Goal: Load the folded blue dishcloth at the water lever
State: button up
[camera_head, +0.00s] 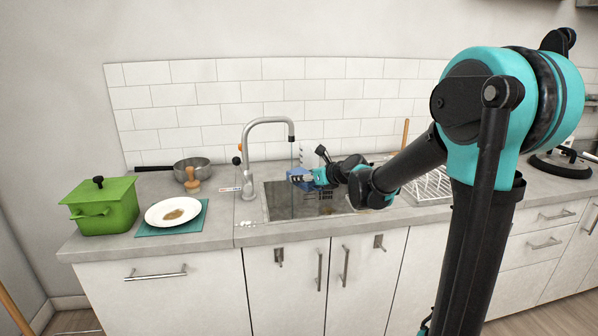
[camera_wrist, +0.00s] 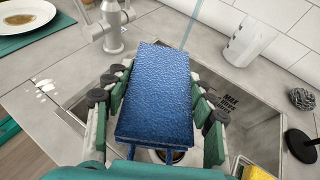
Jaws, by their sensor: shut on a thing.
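The folded blue dishcloth (camera_wrist: 155,90) is a thick, textured block between the fingers of my gripper (camera_wrist: 160,100) in the wrist view. My gripper (camera_head: 308,177) is shut on it, above the sink (camera_head: 285,207) in the head view. There the dishcloth (camera_head: 296,174) shows small, partly covered by the fingers. The grey faucet (camera_head: 249,150) arches over the sink's left side, with its spout near the cloth. A small orange-tipped part, perhaps the lever (camera_head: 237,160), is at the faucet's left. In the wrist view, the faucet's base (camera_wrist: 112,35) is beyond the cloth, to the left.
A thin vertical streak hangs below the spout, perhaps running water. A green pot (camera_head: 103,208), white plate (camera_head: 172,212), brush (camera_head: 192,181) and pan (camera_head: 188,168) stand left. A wire rack (camera_head: 432,187) is right. A white cup-like container (camera_wrist: 248,42) and yellow sponge (camera_wrist: 257,173) are nearby.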

jog(key=shift+s+d+r, duration=0.25)
jog(key=shift+s+r, duration=0.4)
jog(key=shift+s, duration=0.15)
jog(key=shift+s+d+r, duration=0.25)
jog(key=shift+s+r, duration=0.45)
jog(key=shift+s, duration=0.1)
jog(key=shift+s+d+r, duration=0.25)
jog(key=shift+s+r, duration=0.4)
jog(key=shift+s, duration=0.15)
